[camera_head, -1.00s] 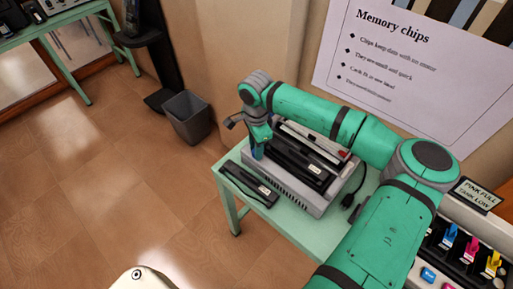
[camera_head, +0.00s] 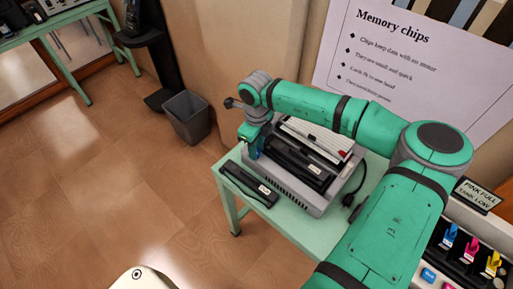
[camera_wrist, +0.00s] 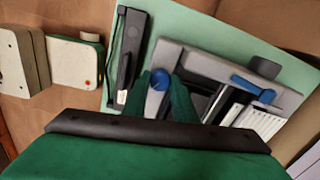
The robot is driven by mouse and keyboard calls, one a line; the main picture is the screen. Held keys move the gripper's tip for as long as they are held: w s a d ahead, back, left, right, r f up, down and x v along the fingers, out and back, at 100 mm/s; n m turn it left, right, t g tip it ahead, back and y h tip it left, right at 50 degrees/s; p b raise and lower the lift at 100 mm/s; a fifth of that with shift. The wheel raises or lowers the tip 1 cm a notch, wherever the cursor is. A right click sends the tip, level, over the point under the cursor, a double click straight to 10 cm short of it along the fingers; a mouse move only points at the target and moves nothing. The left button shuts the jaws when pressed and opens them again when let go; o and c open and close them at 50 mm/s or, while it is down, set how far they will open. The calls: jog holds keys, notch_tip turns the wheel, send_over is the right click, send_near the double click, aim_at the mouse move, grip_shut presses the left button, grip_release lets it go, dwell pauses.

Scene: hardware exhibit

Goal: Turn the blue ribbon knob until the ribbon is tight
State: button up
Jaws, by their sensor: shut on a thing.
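The blue ribbon knob (camera_wrist: 159,79) shows in the wrist view as a round blue cap near the left end of the grey printer (camera_wrist: 202,62). My gripper (camera_wrist: 162,88) has its two green fingers on either side of the knob and is shut on it. In the head view my gripper (camera_head: 256,150) points down at the left end of the printer (camera_head: 287,186), and the knob is mostly hidden there. A black ribbon cartridge (camera_head: 300,168) sits in the open printer. The ribbon itself is too small to judge as slack or tight.
A second black cartridge (camera_head: 247,184) lies on the green table (camera_head: 290,224), left of the printer. A black cable plug (camera_head: 348,200) lies to its right. A grey bin (camera_head: 186,117) stands on the floor. Ink tanks with coloured levers (camera_head: 471,246) are at lower right.

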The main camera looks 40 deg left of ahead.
jog(key=m, duration=0.3)
jog(key=shift+m, duration=0.3)
jog(key=m, duration=0.3)
jog(key=shift+w+m, duration=0.1)
jog(key=shift+m, duration=0.2)
jog(key=m, duration=0.5)
jog(key=shift+a+m, duration=0.1)
jog(key=shift+m, duration=0.7)
jog(key=o, duration=1)
jog(key=shift+o, duration=0.2)
notch_tip(320, 180, up, 11)
